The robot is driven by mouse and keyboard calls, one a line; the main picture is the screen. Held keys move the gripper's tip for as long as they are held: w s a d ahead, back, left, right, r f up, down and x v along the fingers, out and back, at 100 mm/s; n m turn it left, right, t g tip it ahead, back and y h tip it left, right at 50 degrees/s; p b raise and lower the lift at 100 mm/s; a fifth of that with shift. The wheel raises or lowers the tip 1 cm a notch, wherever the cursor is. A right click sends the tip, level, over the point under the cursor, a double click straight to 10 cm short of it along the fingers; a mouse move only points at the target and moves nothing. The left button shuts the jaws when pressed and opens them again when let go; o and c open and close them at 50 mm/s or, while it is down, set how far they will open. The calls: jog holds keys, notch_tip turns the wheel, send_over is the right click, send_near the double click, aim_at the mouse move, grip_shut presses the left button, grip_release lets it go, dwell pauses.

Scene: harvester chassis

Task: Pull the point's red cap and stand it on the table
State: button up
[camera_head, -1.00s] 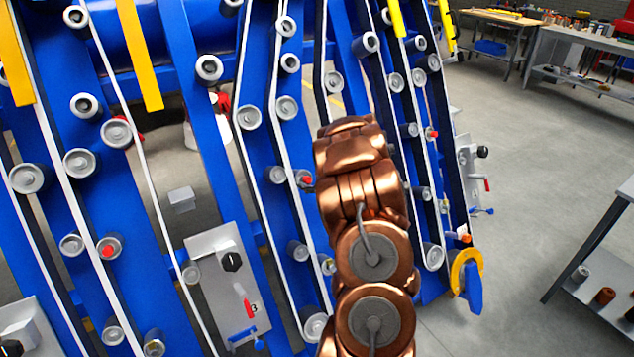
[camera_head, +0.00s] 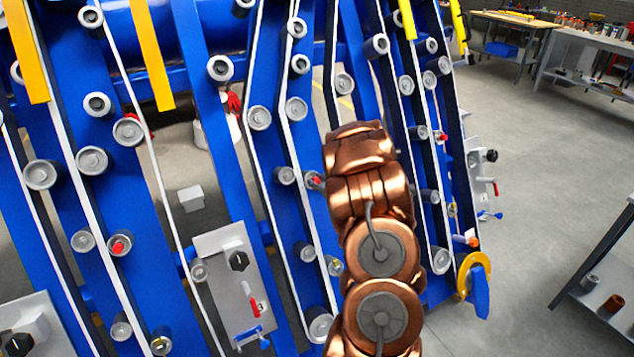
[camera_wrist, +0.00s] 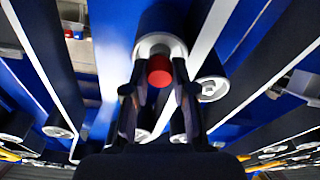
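In the wrist view a red cap (camera_wrist: 159,71) sits on the end of a round, light-rimmed roller (camera_wrist: 150,45). My gripper (camera_wrist: 159,88) is open, with one dark finger on each side of the cap's lower part. I cannot tell whether the fingers touch it. In the head view my copper arm hides the gripper. A red cap (camera_head: 314,180) shows just left of the arm; I cannot tell if it is the same one. A table (camera_head: 626,217) stands at the right edge, its top mostly out of view.
Other red-capped rollers show at left (camera_head: 121,243) and right of my arm (camera_head: 441,136). Blue beams, pale belts and several grey rollers crowd around the arm. A grey panel (camera_head: 232,270) has a knob and red handle. Workbenches (camera_head: 585,50) stand far back. Floor at right is clear.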

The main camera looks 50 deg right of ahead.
aim_at(316, 179)
grip_shut()
jog(key=shift+s, duration=0.1)
jog(key=shift+r+p+v, duration=0.25)
jog(key=shift+p+v, duration=0.1)
jog(key=shift+v, duration=1.35)
